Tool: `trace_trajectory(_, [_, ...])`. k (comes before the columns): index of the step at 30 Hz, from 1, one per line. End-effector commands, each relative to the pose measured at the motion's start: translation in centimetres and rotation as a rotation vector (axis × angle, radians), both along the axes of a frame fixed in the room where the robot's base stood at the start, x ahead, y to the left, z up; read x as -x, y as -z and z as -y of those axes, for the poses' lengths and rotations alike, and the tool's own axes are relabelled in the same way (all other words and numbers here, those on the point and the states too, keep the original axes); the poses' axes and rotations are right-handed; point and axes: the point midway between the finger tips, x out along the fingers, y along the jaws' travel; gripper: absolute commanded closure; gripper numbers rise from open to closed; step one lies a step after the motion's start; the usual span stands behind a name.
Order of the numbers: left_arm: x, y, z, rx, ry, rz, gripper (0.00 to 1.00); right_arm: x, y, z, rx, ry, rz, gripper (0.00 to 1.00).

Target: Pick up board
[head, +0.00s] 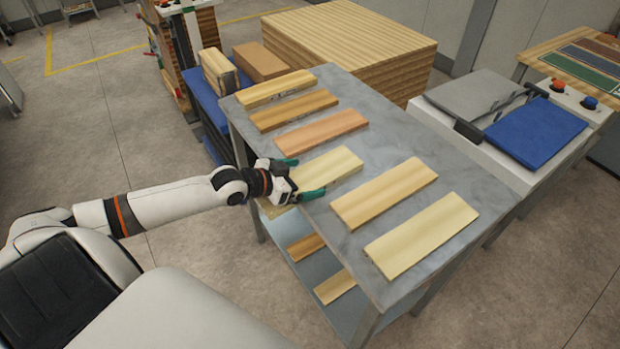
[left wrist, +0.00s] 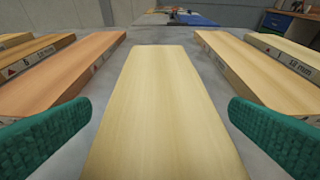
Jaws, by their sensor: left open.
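Several wooden boards lie side by side on a grey metal table (head: 372,112). My left gripper (head: 300,178) has green fingertips and is at the near left end of a pale board (head: 335,169). In the left wrist view the same pale board (left wrist: 163,110) runs straight ahead between the two open fingers (left wrist: 165,132). A gap shows on each side between board and finger. A reddish board (head: 321,131) lies to one side and a light brown board (head: 385,193) to the other. My right gripper is out of view.
Another pale board (head: 422,236) lies at the near right of the table. Two boards lie on the lower shelf (head: 345,303). A large wood stack (head: 350,42) stands behind the table. A machine with a blue panel (head: 537,132) stands to the right.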

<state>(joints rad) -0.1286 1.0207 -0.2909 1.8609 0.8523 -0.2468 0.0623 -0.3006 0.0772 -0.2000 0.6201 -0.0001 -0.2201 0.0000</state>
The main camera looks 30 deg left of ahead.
Motion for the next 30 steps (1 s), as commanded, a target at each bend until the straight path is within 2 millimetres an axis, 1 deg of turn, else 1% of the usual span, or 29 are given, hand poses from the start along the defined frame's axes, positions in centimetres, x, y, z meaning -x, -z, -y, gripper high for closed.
trace_trajectory(1, [-0.48,0.14,0.21,0.001,0.0,0.002,0.0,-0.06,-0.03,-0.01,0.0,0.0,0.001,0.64])
trace_trajectory(3, [-0.81,0.34,0.35,0.001,0.0,0.001,0.0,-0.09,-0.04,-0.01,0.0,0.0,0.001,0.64])
trace_trajectory(11, [-0.91,0.55,0.46,0.0,0.002,-0.001,0.0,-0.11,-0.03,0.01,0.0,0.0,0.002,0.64])
trace_trajectory(12, [-0.91,0.54,0.45,0.0,0.002,-0.001,0.03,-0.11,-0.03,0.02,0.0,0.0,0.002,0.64])
trace_trajectory(14, [-0.91,0.53,0.45,0.0,0.001,-0.001,0.13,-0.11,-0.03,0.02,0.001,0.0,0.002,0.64])
trace_trajectory(15, [-0.91,0.52,0.45,-0.001,0.001,-0.001,0.2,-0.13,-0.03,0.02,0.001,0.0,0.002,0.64])
trace_trajectory(21, [-0.9,0.51,0.44,-0.001,0.001,-0.001,0.52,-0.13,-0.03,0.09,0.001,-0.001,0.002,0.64])
trace_trajectory(26, [-0.91,0.5,0.44,-0.001,0.001,-0.001,0.52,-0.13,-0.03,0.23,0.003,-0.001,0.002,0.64])
trace_trajectory(27, [-0.94,0.4,0.43,0.0,0.001,0.002,0.57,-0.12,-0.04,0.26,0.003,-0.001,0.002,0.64])
trace_trajectory(30, [-0.94,0.4,0.43,0.0,0.002,0.002,0.57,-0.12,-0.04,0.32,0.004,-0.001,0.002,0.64])
